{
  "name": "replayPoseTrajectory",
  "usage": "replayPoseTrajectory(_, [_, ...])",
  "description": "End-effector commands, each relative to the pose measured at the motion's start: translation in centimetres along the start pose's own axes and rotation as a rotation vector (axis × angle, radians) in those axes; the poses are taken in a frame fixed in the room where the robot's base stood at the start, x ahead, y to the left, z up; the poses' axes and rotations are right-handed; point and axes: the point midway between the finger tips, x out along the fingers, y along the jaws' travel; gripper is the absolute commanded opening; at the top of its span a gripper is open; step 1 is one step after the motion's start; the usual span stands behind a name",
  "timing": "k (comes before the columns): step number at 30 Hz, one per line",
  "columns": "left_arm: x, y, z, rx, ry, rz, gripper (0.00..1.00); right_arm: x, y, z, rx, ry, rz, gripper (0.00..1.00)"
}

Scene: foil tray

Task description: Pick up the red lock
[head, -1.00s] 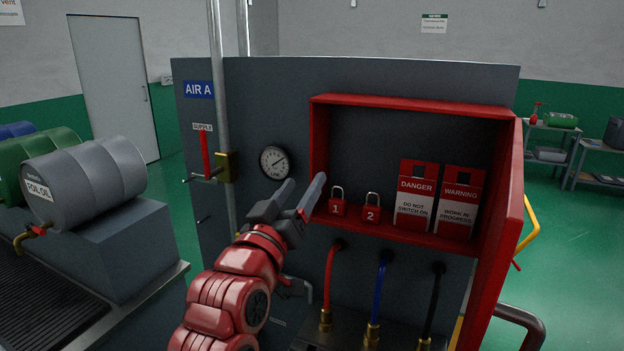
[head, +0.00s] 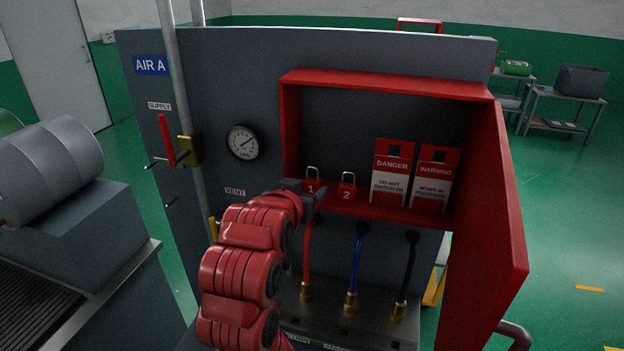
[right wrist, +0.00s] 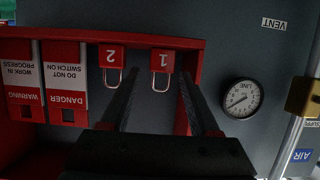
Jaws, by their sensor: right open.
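Two small red padlocks with silver shackles stand on the red cabinet's bottom shelf: lock 1 (head: 311,184) and lock 2 (head: 347,191). In the right wrist view, which is upside down, lock 1 (right wrist: 163,60) shows between the fingertips and lock 2 (right wrist: 111,59) lies just outside the finger on the left. My right gripper (head: 314,193) is at the shelf's front left, open, its fingers pointing at lock 1; it also shows in the right wrist view (right wrist: 162,78). I cannot tell whether the fingers touch lock 1. My left gripper is not in view.
The red cabinet (head: 390,85) has side walls left and right. DANGER (head: 390,172) and WARNING (head: 434,178) tags stand right of the locks. Red, blue and black hoses (head: 357,260) run below the shelf. A gauge (head: 242,142) and pipe (head: 172,70) are to the left.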

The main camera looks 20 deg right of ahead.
Motion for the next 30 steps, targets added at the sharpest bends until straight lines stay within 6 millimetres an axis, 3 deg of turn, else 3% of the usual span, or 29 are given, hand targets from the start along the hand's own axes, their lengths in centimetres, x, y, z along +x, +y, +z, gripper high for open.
replayPoseTrajectory(6, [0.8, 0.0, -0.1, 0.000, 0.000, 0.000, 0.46, 1.5, 0.0, -0.3, -0.001, 0.000, 0.001, 0.62])
replayPoseTrajectory(15, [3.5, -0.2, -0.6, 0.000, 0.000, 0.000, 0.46, 5.6, -0.3, -0.4, -0.001, -0.003, 0.001, 0.62])
replayPoseTrajectory(23, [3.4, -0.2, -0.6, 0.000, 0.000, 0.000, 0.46, 6.1, -0.4, -0.1, 0.000, 0.000, -0.002, 0.62])
replayPoseTrajectory(25, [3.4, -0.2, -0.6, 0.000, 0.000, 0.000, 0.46, 6.1, -0.4, -0.1, 0.000, 0.000, -0.002, 0.55])
replayPoseTrajectory(30, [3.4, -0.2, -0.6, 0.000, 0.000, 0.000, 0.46, 6.1, -0.4, -0.2, 0.000, 0.000, -0.002, 0.25])
